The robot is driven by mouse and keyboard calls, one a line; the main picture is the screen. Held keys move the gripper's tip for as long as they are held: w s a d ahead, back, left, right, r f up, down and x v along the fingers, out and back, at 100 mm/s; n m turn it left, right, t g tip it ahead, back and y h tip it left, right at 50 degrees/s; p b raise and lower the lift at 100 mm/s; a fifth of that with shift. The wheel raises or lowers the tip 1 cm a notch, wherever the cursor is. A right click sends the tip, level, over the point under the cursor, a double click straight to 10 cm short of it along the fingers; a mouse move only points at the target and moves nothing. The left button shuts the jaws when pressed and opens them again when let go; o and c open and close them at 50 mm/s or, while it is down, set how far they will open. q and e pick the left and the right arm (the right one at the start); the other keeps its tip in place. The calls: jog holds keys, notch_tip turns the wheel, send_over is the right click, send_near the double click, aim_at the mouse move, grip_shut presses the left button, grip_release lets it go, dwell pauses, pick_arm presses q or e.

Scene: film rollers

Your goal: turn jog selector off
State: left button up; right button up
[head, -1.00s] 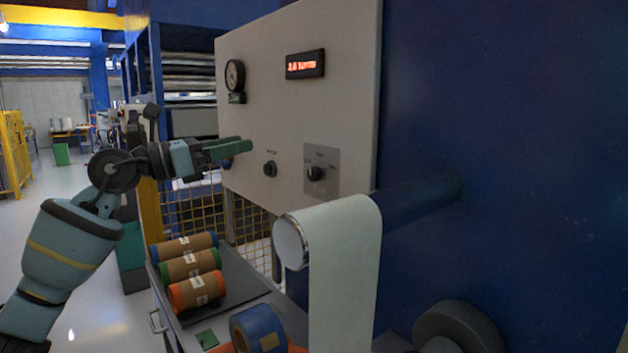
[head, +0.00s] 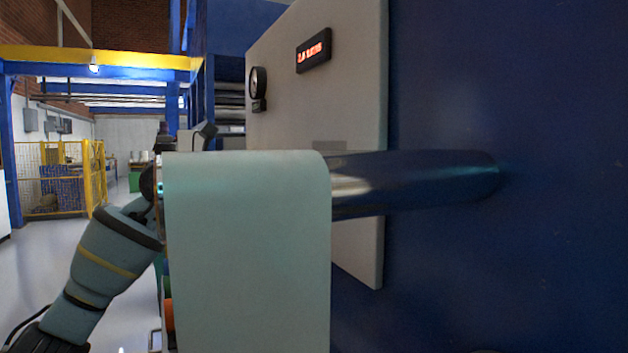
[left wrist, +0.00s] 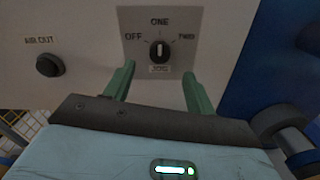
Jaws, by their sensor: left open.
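The jog selector (left wrist: 159,50) is a dark round knob on a grey plate (left wrist: 181,21) in the left wrist view. The plate reads OFF at left, ONE at top and another label at right, and the knob's white mark points up toward ONE. My left gripper (left wrist: 158,76) is open, its two green fingers below and to either side of the knob, with nothing between them. In the head view the hanging sheet hides the selector and my left gripper. My right gripper is not in view.
A pale sheet (head: 245,250) hangs over a shiny roller (head: 410,182) in front of the panel (head: 355,240). A gauge (head: 258,82) and a red-lit display (head: 313,51) are higher on the panel.

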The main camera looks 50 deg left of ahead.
pick_arm(q)
jog(key=p+x, duration=0.3)
jog(key=x, duration=0.4)
jog(key=shift+w, duration=0.4)
jog(key=shift+d+f, duration=0.1)
jog(key=shift+d, duration=0.05)
jog(key=shift+p, duration=0.3)
jog(key=c, duration=1)
